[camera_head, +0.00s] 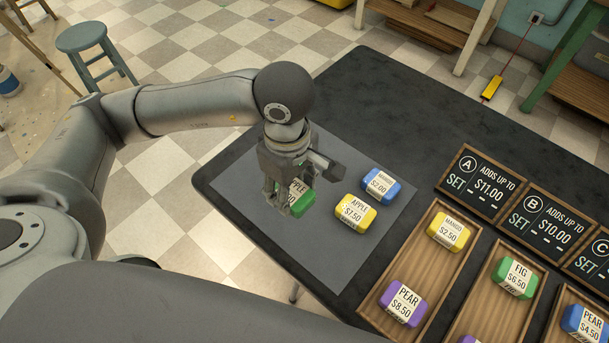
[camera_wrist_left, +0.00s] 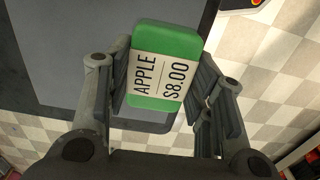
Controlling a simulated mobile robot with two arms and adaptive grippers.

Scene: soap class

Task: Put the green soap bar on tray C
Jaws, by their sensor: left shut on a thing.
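The gripper covers part of the bar in the head view, and I cannot tell whether the bar touches the mat. Tray C is mostly out of view at the right edge; its sign (camera_head: 592,262) shows a C. A wooden tray (camera_head: 562,329) below that sign holds a blue PEAR $4.50 soap (camera_head: 585,322).
The grey mat (camera_head: 335,265) also holds a yellow APPLE $7.50 soap (camera_head: 356,211) and a blue MANGO $2.00 soap (camera_head: 381,185). Tray A (camera_head: 416,262) holds yellow and purple soaps. Tray B (camera_head: 492,311) holds a green FIG soap (camera_head: 514,277). The table's far part (camera_head: 400,100) is clear.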

